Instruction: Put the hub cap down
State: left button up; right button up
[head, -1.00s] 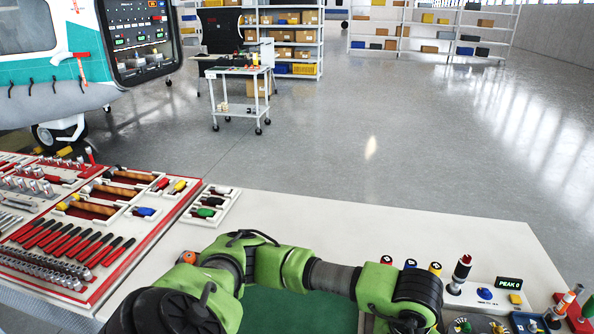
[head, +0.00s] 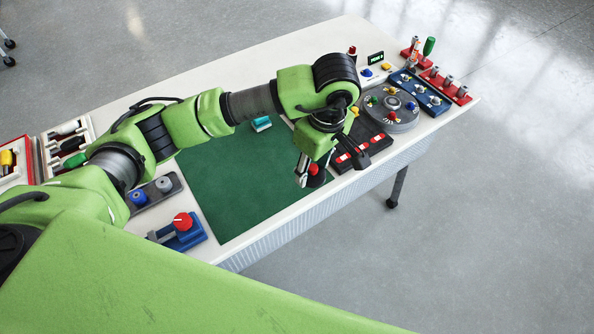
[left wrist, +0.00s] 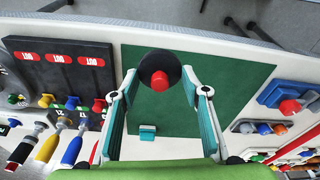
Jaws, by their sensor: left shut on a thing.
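The hub cap (head: 316,178) looks like a dark round piece with a red knob. In the left wrist view the hub cap (left wrist: 160,68) shows between my fingertips, over the edge of a green mat. My left gripper (head: 314,168) is shut on it; in the left wrist view its teal-lined fingers (left wrist: 160,78) stand on either side. The green mat (head: 225,185) lies on the white workbench. Whether the cap touches the mat is unclear. My right gripper is not in view.
A teal-and-white block (head: 262,124) lies on the mat. A dark panel with red labels (head: 362,153) is right of the gripper, with a grey dial (head: 390,112) beyond. A blue fixture with a red knob (head: 180,231) stands left. Much of the mat is bare.

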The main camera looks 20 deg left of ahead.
pick_arm(q)
jog(key=w+d+r+n+g+b, duration=0.1)
jog(key=w+d+r+n, duration=0.2)
jog(key=d+r+n, duration=0.75)
jog(key=a+f+n+p, duration=0.1)
jog(key=a+f, duration=0.2)
jog(key=a, duration=0.1)
jog(key=a+f+n+p, duration=0.1)
jog(key=a+f, duration=0.3)
jog(key=a, duration=0.1)
jog(key=a+f+n+p, duration=0.1)
jog(key=a+f, duration=0.3)
jog(key=shift+w+a+f+g+p, duration=0.2)
jog(key=shift+w+f+g+p, duration=0.1)
jog(key=shift+w+p, duration=0.1)
jog(key=shift+w+a+f, duration=0.1)
jog(key=shift+a+f, duration=0.45)
jog(key=shift+f, duration=0.1)
notch_tip(320, 180, down, 3)
jog(key=shift+a+f+p, duration=0.1)
jog(key=shift+a+p, duration=0.05)
jog(key=shift+p, duration=0.65)
jog(key=shift+f, duration=0.3)
jog(key=o, duration=1.1)
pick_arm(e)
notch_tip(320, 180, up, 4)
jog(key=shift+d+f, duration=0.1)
